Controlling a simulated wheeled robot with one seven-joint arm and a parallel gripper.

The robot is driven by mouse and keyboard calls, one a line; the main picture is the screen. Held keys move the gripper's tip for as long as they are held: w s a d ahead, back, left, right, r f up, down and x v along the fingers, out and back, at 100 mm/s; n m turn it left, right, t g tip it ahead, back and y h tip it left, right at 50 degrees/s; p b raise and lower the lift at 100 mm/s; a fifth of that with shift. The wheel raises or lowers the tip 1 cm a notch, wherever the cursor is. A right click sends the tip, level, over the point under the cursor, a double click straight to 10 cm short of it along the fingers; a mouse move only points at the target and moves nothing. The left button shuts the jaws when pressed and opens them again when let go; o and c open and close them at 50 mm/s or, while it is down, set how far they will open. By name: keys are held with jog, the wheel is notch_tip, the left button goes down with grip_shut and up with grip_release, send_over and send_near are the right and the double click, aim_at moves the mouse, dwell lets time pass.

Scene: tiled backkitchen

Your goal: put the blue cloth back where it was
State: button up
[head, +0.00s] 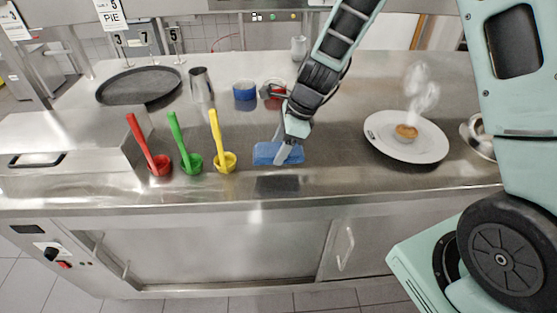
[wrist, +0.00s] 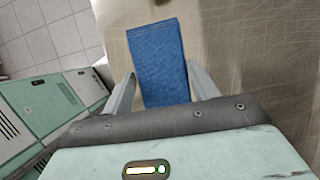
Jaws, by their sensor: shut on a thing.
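The blue cloth (head: 265,153) is a folded rectangle near the front edge of the steel counter, right of the yellow ladle. My gripper (head: 283,156) reaches down onto it from above and is shut on it. In the wrist view the blue cloth (wrist: 158,62) sticks out beyond the fingers of my gripper (wrist: 163,88), with one finger on each side of it. A dark reflection shows on the counter in front of the cloth. I cannot tell whether the cloth rests on the counter or hangs just above it.
Red (head: 160,166), green (head: 191,163) and yellow (head: 225,162) ladles stand in a row left of the cloth. A white plate (head: 380,130) with steaming food is at right. Behind are a blue container (head: 244,91), a steel cup (head: 201,85) and a dark round tray (head: 138,87). Steel counter (head: 330,165) between cloth and plate is clear.

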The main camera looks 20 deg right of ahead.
aim_at(280, 170)
jog(key=shift+f, duration=2.65)
jog(key=shift+f, duration=0.2)
jog(key=o, duration=0.9)
jog(key=shift+r, duration=0.1)
